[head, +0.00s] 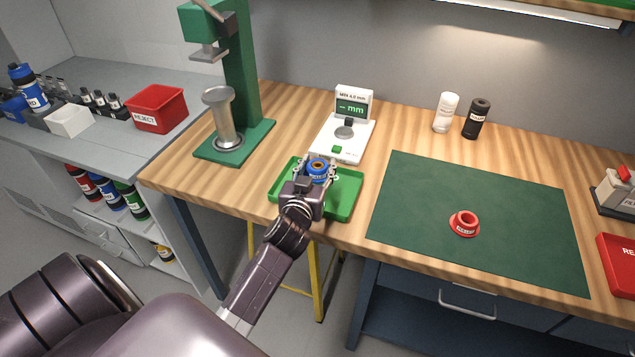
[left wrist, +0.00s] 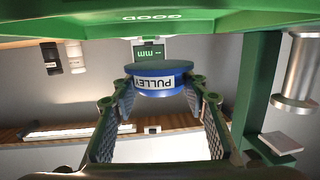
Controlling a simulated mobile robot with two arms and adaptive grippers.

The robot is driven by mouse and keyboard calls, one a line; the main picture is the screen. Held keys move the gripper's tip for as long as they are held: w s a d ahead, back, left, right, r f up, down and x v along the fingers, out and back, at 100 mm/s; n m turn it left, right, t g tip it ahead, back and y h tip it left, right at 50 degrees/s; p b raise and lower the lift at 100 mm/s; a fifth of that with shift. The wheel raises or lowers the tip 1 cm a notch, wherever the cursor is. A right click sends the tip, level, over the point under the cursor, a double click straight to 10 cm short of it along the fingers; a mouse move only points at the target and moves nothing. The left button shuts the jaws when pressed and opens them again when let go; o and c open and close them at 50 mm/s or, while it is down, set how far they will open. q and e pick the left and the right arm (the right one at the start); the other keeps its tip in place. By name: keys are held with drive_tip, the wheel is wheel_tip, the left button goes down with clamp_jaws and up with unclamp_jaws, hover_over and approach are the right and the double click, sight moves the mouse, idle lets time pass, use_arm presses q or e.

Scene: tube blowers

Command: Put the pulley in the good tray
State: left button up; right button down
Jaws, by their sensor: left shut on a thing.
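The pulley (head: 318,166) is a blue disc with a white label reading PULLEY. The good tray (head: 346,199) is a shallow green tray at the front edge of the wooden bench. My left gripper (head: 318,172) is shut on the pulley over the back part of this tray. In the left wrist view, which is upside down, the pulley (left wrist: 161,78) sits between the two fingertips (left wrist: 160,95), and the tray's wall (left wrist: 150,18) reads GOOD. I cannot tell whether the pulley touches the tray. My right gripper is not in view.
A white gauge (head: 343,138) stands just behind the tray. A green press (head: 236,100) stands to the left. A red flanged part (head: 464,223) lies on the green mat (head: 420,195) to the right. Another red tray (head: 617,262) is at the far right.

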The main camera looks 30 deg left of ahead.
sight(317, 181)
use_arm(q)
drive_tip(key=shift+f+b, duration=0.35)
drive_tip(key=shift+f, duration=2.45)
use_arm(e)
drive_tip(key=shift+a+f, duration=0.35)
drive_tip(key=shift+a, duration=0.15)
use_arm(q)
drive_tip(key=shift+f, duration=0.1)
drive_tip(key=o, duration=1.3)
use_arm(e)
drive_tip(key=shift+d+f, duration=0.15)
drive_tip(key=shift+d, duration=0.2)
